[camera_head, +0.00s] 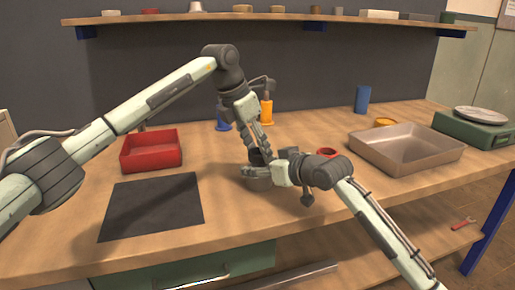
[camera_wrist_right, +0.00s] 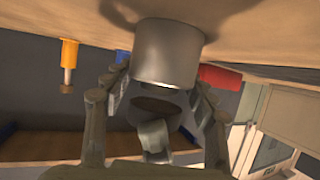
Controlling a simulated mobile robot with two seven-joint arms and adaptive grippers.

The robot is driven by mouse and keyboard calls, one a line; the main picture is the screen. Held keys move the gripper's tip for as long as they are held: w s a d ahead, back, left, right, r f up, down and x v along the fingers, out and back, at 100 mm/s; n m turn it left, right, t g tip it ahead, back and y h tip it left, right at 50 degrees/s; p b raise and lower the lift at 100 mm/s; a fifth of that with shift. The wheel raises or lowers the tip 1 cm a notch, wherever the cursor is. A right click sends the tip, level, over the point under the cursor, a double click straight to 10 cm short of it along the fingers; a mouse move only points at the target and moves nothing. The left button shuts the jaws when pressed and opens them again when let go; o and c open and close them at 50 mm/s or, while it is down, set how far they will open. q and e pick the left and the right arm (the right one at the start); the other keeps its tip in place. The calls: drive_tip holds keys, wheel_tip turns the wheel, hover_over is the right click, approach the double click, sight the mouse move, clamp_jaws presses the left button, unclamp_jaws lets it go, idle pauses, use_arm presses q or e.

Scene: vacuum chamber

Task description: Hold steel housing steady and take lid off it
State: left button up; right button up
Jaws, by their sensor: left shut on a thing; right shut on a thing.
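The steel housing (camera_wrist_right: 168,52) is a plain grey cylinder standing on the wooden bench in the right wrist view, which looks upside down. My right gripper (camera_wrist_right: 162,80) is shut on it, one finger at each side. In the head view the housing is mostly hidden behind my grippers. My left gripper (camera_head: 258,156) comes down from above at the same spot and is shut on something. Dark grey parts at the housing's top end in the wrist view are my left gripper and perhaps the lid; I cannot tell them apart, nor whether the lid is seated.
A red bin (camera_head: 151,150) and black mat (camera_head: 152,206) lie left. A metal tray (camera_head: 406,150), red ring (camera_head: 327,152), yellow piece (camera_head: 385,122), blue cylinder (camera_head: 362,98) and green scale (camera_head: 473,130) are right. An orange piece (camera_head: 266,111) and blue piece (camera_head: 222,123) stand behind the grippers.

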use_arm(q)
drive_tip(key=shift+r, duration=0.15)
use_arm(e)
drive_tip(key=o, duration=1.8)
drive_tip(key=shift+c, duration=0.2)
use_arm(q)
wheel_tip(320, 180, up, 4)
drive_tip(key=shift+f, duration=0.15)
use_arm(e)
drive_tip(key=v, duration=1.2)
